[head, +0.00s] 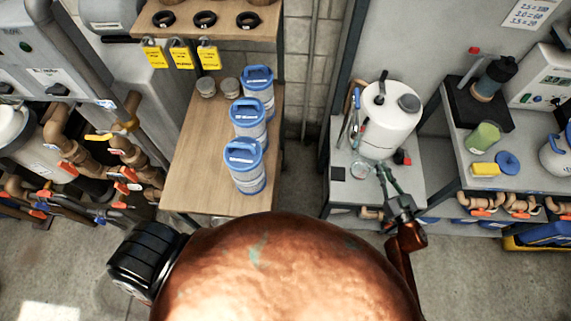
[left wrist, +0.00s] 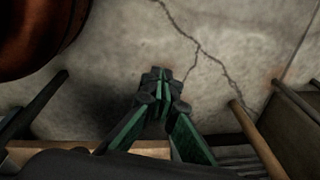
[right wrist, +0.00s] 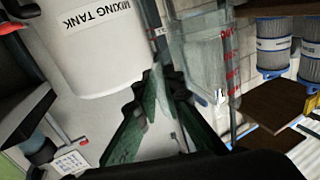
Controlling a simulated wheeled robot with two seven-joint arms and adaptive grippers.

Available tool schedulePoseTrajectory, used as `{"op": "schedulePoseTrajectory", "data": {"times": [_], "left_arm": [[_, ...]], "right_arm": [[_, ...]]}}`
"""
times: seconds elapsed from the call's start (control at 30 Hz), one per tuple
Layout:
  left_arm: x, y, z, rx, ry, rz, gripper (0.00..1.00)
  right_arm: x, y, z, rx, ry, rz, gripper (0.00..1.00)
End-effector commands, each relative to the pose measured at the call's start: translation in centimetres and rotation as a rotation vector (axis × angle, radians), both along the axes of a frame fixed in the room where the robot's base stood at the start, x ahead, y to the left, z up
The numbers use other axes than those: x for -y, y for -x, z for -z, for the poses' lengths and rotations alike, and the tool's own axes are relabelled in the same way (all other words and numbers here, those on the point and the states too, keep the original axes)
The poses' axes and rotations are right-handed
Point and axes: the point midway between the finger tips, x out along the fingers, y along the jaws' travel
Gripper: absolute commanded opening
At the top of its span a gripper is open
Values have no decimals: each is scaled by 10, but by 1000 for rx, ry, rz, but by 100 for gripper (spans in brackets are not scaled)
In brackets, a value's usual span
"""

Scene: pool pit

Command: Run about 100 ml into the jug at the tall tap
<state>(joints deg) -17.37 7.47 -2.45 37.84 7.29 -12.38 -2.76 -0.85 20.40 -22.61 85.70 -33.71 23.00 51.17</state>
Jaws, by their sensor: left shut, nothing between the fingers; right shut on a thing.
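The clear jug (head: 361,170) is at the front of the right-hand bench, below the white mixing tank. It also shows in the right wrist view (right wrist: 195,60), with red markings on its wall. My right gripper (head: 383,172) is shut on the jug, at its handle side; the fingertips (right wrist: 163,85) partly hide the grip. I cannot tell whether the jug touches the bench or holds water. The white tank (head: 388,120) stands just behind it. I cannot pick out the tall tap for certain. My left gripper (left wrist: 160,85) is shut and empty above the concrete floor.
A wooden bench (head: 205,175) with several blue-lidded canisters stands left of centre. Pipes with red-handled valves run at left. Floor between the benches is clear.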

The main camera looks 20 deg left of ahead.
Motion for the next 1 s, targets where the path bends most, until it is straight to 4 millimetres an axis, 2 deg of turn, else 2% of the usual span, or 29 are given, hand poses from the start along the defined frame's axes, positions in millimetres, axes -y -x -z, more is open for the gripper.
{"op": "schedulePoseTrajectory", "data": {"times": [0.03,0.1,0.2,0.3,0.47,0.8,1.0], "left_arm": [[21,1,4,-15,16,45,0],[43,3,8,-30,33,98,0],[66,5,12,-46,49,155,0],[80,5,13,-53,59,188,0],[87,6,14,-56,63,205,0],[87,6,14,-56,63,203,0],[87,6,14,-55,63,204,0]], "right_arm": [[0,0,-1,2,-1,0,0],[0,0,-1,2,-1,-1,0],[0,0,-1,2,-1,0,0],[0,0,-1,2,-1,-1,0],[0,0,-10,3,1,-2,0],[0,0,-51,3,1,-2,0],[0,0,-61,2,-1,-1,0]]}}
